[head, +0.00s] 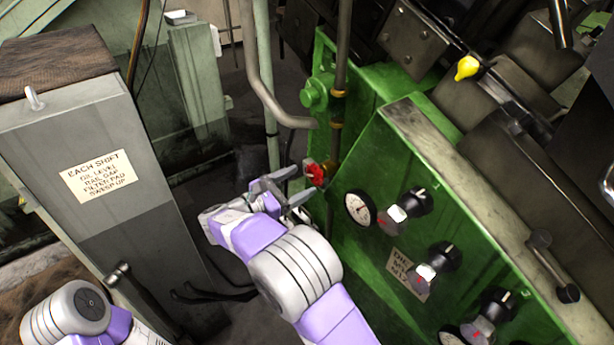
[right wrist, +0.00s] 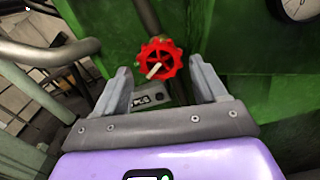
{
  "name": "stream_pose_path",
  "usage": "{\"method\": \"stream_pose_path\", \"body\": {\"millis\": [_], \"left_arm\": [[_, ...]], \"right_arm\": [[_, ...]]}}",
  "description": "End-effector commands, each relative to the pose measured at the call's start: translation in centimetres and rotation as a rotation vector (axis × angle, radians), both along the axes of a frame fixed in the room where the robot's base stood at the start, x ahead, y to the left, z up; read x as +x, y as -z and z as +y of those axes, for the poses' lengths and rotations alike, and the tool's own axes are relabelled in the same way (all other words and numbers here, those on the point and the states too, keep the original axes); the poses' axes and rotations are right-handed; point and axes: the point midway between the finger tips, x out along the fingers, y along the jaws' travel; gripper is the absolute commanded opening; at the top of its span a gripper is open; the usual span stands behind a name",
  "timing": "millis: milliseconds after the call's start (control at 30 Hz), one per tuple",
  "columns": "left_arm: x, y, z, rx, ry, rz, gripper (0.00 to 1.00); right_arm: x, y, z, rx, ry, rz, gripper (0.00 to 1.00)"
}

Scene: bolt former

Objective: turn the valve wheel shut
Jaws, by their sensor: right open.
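The valve wheel is a small red handwheel (head: 315,173) on a pipe at the left edge of the green machine. In the right wrist view the red wheel (right wrist: 160,61) shows face-on with its spokes and a pale pointer-like piece across it. My right gripper (head: 294,198) is open just left of and below the wheel in the head view. In the right wrist view its two fingers (right wrist: 161,82) stand apart, with the wheel beyond and between them; no contact shows. My left arm shows only in part at the lower left, and its gripper is out of view.
The green machine panel (head: 372,255) has a gauge (head: 359,208) and several black knobs close to the right of my gripper. A bent grey pipe (head: 262,85) runs down above it. A grey cabinet (head: 95,150) with a sign stands at the left.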

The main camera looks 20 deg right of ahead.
Motion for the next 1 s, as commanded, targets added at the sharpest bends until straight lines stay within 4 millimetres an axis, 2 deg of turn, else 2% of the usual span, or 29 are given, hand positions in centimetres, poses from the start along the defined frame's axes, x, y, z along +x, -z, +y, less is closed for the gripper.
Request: {"method": "stream_pose_path", "body": {"millis": [33, 200, 567, 833, 1000], "left_arm": [[0.0, 0.2, 0.0, 0.0, 0.0, 0.0, 0.0], [0.0, 0.3, 0.0, 0.0, 0.0, 0.0, 0.0], [0.0, 0.3, 0.0, 0.0, 0.0, -0.001, 0.0], [0.0, 0.3, 0.0, 0.0, 0.0, -0.001, 0.0], [0.0, 0.4, 0.0, 0.0, 0.0, -0.001, 0.0]], "right_arm": [[0.3, 0.1, -0.9, 0.001, 0.003, 0.0, 0.71], [0.9, 0.1, -2.7, 0.001, 0.002, 0.001, 0.71], [1.2, 0.1, -3.3, 0.001, 0.0, 0.001, 0.71], [1.2, 0.1, -3.3, 0.001, 0.0, 0.002, 0.31], [1.2, 0.1, -3.3, 0.004, 0.0, -0.006, 0.3]]}}
